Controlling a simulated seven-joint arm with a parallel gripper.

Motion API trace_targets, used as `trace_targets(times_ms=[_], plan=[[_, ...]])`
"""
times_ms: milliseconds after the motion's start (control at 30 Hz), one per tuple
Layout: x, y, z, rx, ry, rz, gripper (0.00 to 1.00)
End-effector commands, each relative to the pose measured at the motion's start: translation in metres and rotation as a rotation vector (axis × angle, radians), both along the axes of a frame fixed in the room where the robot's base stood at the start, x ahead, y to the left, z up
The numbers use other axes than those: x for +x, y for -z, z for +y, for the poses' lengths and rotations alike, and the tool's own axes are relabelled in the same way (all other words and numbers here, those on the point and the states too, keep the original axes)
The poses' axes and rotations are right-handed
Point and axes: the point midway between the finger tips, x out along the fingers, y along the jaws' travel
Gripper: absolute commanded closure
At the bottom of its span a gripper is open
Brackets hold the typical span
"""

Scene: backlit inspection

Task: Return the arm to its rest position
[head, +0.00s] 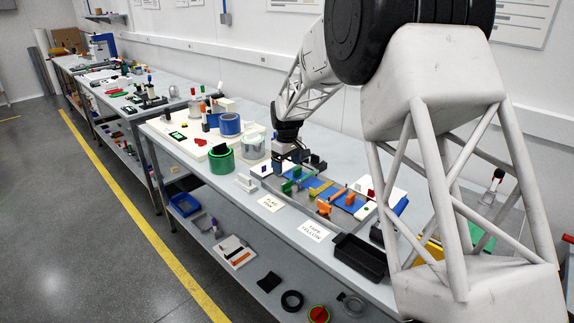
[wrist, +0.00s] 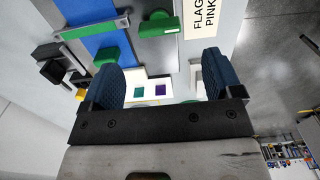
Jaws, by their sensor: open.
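My gripper (head: 288,158) hangs low over the middle of the long grey workbench (head: 340,247), at the left end of a blue-topped fixture (head: 345,200) with green and orange parts. In the wrist view its two blue padded fingers (wrist: 162,80) stand wide apart with nothing held between them. Beyond the fingers lies a white panel (wrist: 150,95) with a green and a purple square. The arm stretches from the right of the head view, bent down toward the bench.
Left of my gripper stand a green roll (head: 221,162), a silver roll (head: 253,147) and a blue roll (head: 230,125). Cards reading FLAG PINK (head: 271,203) and TAPE YELLOW (head: 314,231) lie along the front edge. A black tray (head: 358,258) sits to the right. The wall runs behind the bench.

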Motion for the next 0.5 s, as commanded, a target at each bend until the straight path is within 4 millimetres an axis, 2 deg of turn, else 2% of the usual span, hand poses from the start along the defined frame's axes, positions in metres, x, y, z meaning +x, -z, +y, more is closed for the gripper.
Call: trace_targets(times_ms=[267, 500], plan=[[-0.004, -0.003, -0.002, 0.0, 0.006, -0.001, 0.15], [-0.027, -0.027, -0.016, 0.003, 0.047, -0.014, 0.15]])
